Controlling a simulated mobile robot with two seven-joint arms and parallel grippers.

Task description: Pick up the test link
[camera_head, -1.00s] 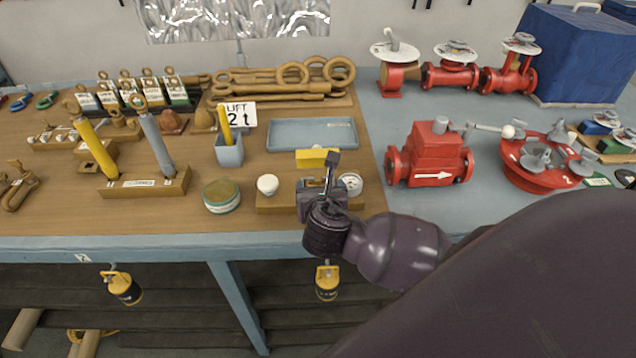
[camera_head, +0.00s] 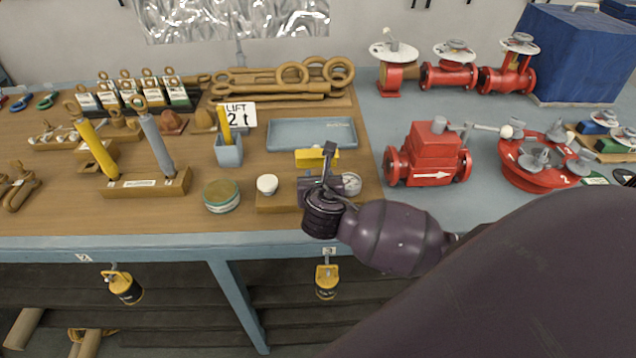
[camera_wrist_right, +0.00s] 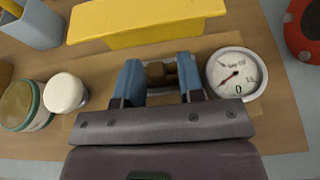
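My right gripper (camera_wrist_right: 161,78) is over a small wooden test stand (camera_head: 270,200), with its two blue fingers apart. A small brown piece (camera_wrist_right: 160,72), which may be the test link, shows between the fingers in the right wrist view. I see slim gaps at best and no clear grip on it. In the head view my gripper hides most of the middle of the stand. My left gripper is not in view.
A red valve body (camera_head: 430,155) stands right of the stand. A blue tray (camera_head: 312,133) and a pen cup with a "LIFT 2 t" sign (camera_head: 229,150) stand behind it. A round tin (camera_head: 221,196) is at left. The bench's front edge is close.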

